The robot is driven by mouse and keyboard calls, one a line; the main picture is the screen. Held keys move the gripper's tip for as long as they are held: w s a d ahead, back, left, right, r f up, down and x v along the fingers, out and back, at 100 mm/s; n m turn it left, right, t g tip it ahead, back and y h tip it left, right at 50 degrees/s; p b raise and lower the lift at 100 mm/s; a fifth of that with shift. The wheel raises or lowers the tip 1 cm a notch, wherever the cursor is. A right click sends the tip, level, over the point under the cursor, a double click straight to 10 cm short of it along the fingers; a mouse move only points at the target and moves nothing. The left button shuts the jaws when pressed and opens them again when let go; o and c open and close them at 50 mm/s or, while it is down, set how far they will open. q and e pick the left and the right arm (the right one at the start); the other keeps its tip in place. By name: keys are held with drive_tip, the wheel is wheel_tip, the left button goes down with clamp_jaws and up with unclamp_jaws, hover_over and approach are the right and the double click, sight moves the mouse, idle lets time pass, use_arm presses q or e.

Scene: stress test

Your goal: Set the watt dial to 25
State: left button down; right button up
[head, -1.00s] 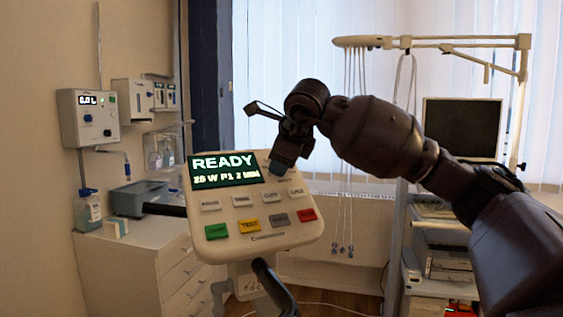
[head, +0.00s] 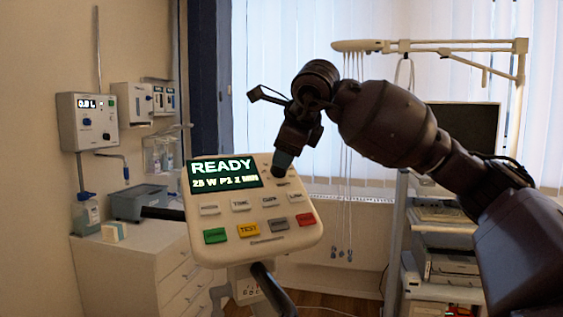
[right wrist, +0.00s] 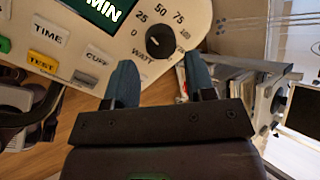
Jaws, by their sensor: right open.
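The watt dial (right wrist: 160,41) is a round black knob on the cream console (head: 270,222), with 0, 25, 50, 75 and a partly hidden larger number around it. A small pale mark shows on the knob; I cannot tell exactly where it points. In the head view my gripper covers the dial. The console screen (head: 223,173) reads READY and, blurred, what looks like 25 W P1 2 MIN. My right gripper (head: 282,164) is over the console's upper right. In the right wrist view its blue fingertips (right wrist: 160,80) are apart and empty, with the dial beyond the gap between them.
Console buttons, including green (head: 215,236), yellow (head: 248,230) and red (head: 305,219), lie below the screen. A dark handlebar (head: 272,285) is under the console. A cart with a monitor (head: 465,130) stands right, a white cabinet (head: 150,265) left.

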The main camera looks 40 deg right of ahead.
drive_tip(key=v, duration=0.6)
drive_tip(key=shift+s+r, duration=0.1)
idle(0.5)
